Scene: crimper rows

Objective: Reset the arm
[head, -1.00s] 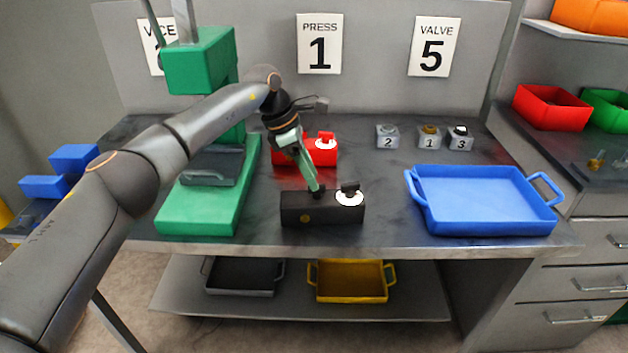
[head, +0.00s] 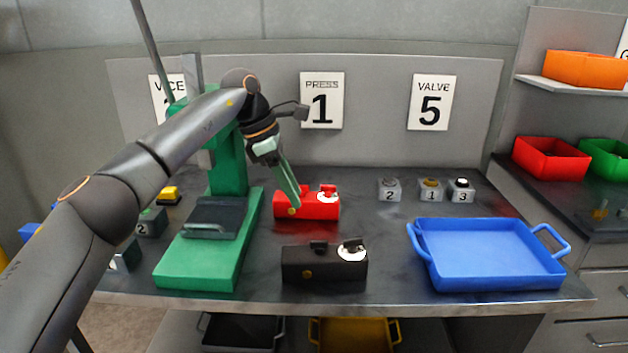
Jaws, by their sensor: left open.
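My left arm reaches in from the left over the green press. My left gripper (head: 295,205) is open and holds nothing. Its green fingers point down, in front of the left part of the red block (head: 318,205) in this view; I cannot tell whether they touch it. The black block (head: 310,264), with a white disc on its top right, stands on the bench nearer to me, apart from the gripper. My right gripper does not show.
The green press (head: 200,262) stands left on the bench. A blue tray (head: 490,281) lies on the right. Small numbered blocks (head: 389,190) stand at the back. Below are a black tray (head: 240,335) and a yellow tray (head: 352,338). The bench between black block and blue tray is clear.

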